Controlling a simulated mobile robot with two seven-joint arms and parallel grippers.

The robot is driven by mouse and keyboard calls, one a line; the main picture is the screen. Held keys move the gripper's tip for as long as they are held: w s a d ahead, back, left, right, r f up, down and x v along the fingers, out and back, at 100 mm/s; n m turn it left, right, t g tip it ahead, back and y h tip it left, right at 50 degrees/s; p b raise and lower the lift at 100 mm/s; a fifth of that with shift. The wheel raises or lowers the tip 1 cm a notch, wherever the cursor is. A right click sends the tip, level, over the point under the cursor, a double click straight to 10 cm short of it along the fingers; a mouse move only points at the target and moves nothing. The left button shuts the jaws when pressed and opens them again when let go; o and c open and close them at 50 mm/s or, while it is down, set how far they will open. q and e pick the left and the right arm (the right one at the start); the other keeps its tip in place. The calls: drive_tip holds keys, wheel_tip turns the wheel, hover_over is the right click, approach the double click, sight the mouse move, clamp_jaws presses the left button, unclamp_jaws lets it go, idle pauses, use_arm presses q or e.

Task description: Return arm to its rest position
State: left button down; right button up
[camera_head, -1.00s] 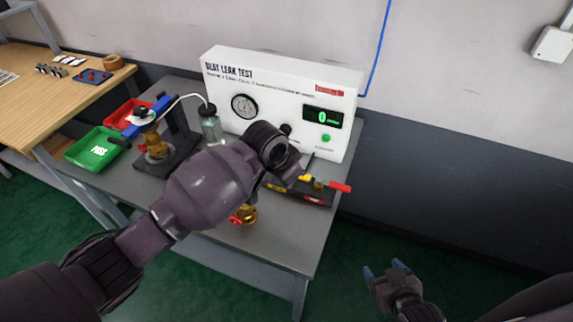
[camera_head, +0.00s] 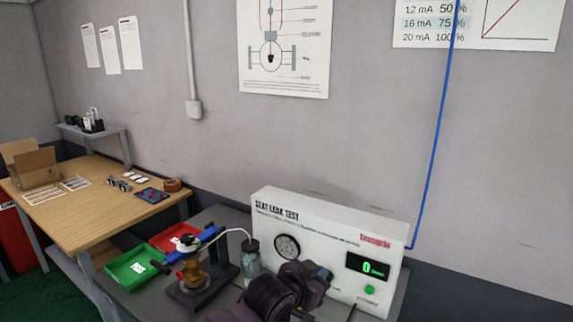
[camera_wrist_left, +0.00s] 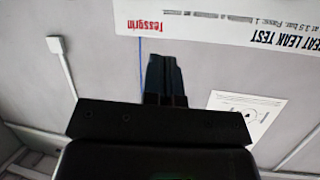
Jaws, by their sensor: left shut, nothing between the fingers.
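My left arm comes up from the bottom of the head view, in front of the white seat leak test box (camera_head: 320,233). My left gripper (camera_head: 312,280) is beside the lower front of this box, partly hidden behind my own wrist. In the left wrist view its two dark fingers (camera_wrist_left: 166,68) are together with nothing between them. The box's printed face also shows there upside down at the top right (camera_wrist_left: 215,18). My right gripper is outside both current views.
A brass valve in a black stand (camera_head: 193,275), a glass bottle (camera_head: 252,258), a green tray (camera_head: 132,270) and a red tray (camera_head: 165,240) stand left of my gripper. A wooden table (camera_head: 95,215) is farther left. A blue hose (camera_head: 433,150) runs up the wall.

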use_arm(q)
drive_tip(key=s+a+f+n+t+y+b, duration=0.1)
drive_tip(key=s+a+f+n+t+y, duration=0.25)
drive_tip(key=a, duration=0.75)
drive_tip(key=s+a+f+n+t+y, duration=0.1)
drive_tip(key=s+a+f+n+t, duration=0.15)
drive_tip(key=s+a+f, duration=0.6)
drive_tip(key=s+a+f+n+g+y, duration=0.2)
drive_tip(key=s+a+f+g+y, duration=0.2)
drive_tip(key=s+a+f, duration=0.8)
drive_tip(key=s+a, duration=0.3)
drive_tip(key=s, duration=0.1)
drive_tip(key=shift+f+n+g+y+b, duration=0.35)
drive_tip(key=shift+f+n+g+b, duration=0.05)
drive_tip(key=shift+a, duration=0.1)
